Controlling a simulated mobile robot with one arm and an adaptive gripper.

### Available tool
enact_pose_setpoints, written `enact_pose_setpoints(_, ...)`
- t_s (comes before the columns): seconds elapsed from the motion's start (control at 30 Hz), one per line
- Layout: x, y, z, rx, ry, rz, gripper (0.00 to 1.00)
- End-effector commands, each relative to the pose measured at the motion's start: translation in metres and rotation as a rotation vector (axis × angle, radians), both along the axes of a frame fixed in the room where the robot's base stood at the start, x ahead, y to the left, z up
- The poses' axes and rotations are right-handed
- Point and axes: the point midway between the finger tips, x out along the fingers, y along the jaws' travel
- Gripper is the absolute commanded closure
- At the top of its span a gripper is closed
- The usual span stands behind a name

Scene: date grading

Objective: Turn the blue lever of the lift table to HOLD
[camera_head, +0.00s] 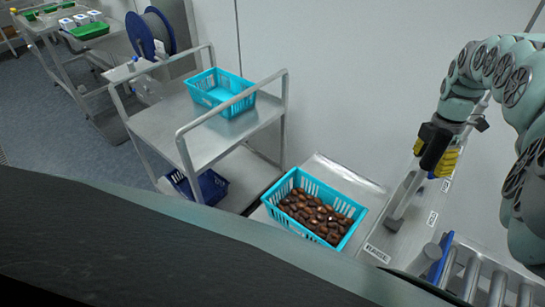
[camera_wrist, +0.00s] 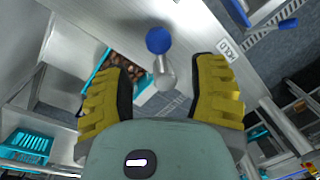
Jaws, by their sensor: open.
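The lift table's lever has a grey shaft (camera_wrist: 164,74) and a blue round knob (camera_wrist: 158,40) in the wrist view. In the head view its grey bar (camera_head: 404,197) slants up toward my gripper, which largely hides the knob. My gripper (camera_head: 441,163) is open above the lever's upper end. In the wrist view its yellow-padded fingers (camera_wrist: 160,68) stand either side of the lever, with gaps on both sides; depth is unclear. A label reading RELEASE (camera_head: 377,253) is at the near end. Another label (camera_head: 432,218), apparently HOLD, is farther along; it also shows in the wrist view (camera_wrist: 228,50).
A cyan basket of dates (camera_head: 280,202) stands left of the lever. A roller conveyor (camera_head: 497,286) with a blue part (camera_head: 441,258) lies at the lower right. A steel cart (camera_head: 165,130) with an empty cyan basket (camera_head: 212,98) is at the left. A wall is behind.

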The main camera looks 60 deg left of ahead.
Motion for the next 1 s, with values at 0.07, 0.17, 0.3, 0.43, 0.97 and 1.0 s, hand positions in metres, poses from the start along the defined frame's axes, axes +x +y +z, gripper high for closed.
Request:
enact_pose_setpoints(0.07,-0.003,0.001,-0.009,0.0,0.004,0.005,0.42)
enact_pose_setpoints(0.17,-0.003,-0.001,-0.02,-0.002,0.003,0.004,0.42)
enact_pose_setpoints(0.3,-0.002,0.0,-0.031,0.001,0.001,0.004,0.42)
enact_pose_setpoints(0.43,-0.004,-0.002,-0.038,-0.001,0.002,0.004,0.42)
enact_pose_setpoints(0.97,-0.003,-0.003,-0.041,-0.003,-0.001,0.003,0.47)
enact_pose_setpoints(1.0,-0.003,-0.003,-0.041,-0.003,-0.001,0.003,0.51)
